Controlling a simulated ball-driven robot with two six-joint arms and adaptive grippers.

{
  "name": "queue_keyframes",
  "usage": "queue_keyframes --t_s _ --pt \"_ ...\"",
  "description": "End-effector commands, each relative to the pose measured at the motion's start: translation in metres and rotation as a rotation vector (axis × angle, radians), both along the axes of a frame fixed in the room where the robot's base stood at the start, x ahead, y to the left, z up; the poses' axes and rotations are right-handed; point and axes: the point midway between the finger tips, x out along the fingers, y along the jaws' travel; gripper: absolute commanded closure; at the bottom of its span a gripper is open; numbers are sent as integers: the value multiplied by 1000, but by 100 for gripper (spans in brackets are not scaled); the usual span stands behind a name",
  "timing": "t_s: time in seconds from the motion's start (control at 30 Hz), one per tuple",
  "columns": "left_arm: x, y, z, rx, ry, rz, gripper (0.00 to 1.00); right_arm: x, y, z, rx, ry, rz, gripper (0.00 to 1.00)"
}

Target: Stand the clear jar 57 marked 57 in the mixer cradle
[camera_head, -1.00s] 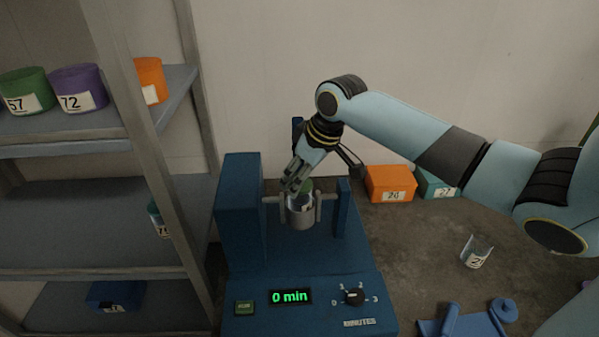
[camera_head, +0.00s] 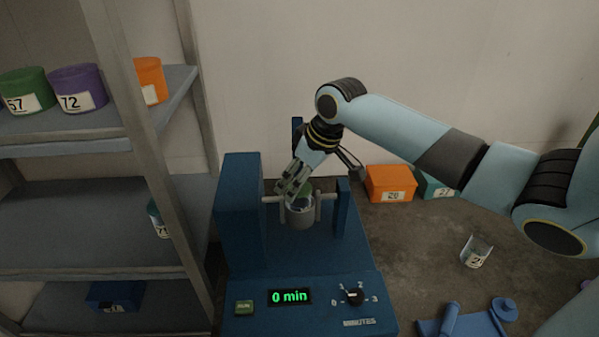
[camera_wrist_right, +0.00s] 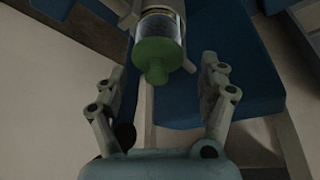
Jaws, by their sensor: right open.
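A clear jar with a green lid (camera_wrist_right: 158,58) stands in the grey mixer cradle (camera_head: 301,217) of the blue machine. Its number cannot be read in either current view. In the head view the jar (camera_head: 305,196) is partly hidden by my right gripper (camera_head: 293,186). My right gripper is open, with its fingers apart on either side of the lid. The wrist view shows gaps between the fingers (camera_wrist_right: 163,72) and the lid. My left gripper is not in view.
The blue machine (camera_head: 240,200) has a panel reading 0 min and a dial (camera_head: 354,297). A shelf rack (camera_head: 150,130) stands left, holding numbered containers. Orange (camera_head: 390,184) and teal (camera_head: 437,186) boxes, an open glass (camera_head: 476,251) and a blue object (camera_head: 465,322) are on the right.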

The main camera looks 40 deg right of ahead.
Motion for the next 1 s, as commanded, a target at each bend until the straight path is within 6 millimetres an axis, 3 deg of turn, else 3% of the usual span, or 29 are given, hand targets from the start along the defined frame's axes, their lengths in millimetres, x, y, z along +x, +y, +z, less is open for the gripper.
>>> queue_keyframes --t_s 0.27,0.7,1.0 --pt "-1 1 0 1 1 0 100 -2 -1 5 -1 -1 1 23" --pt "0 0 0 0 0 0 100 -36 -8 87 -6 -1 4 23" --pt "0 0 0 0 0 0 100 -46 -9 110 0 0 0 23"
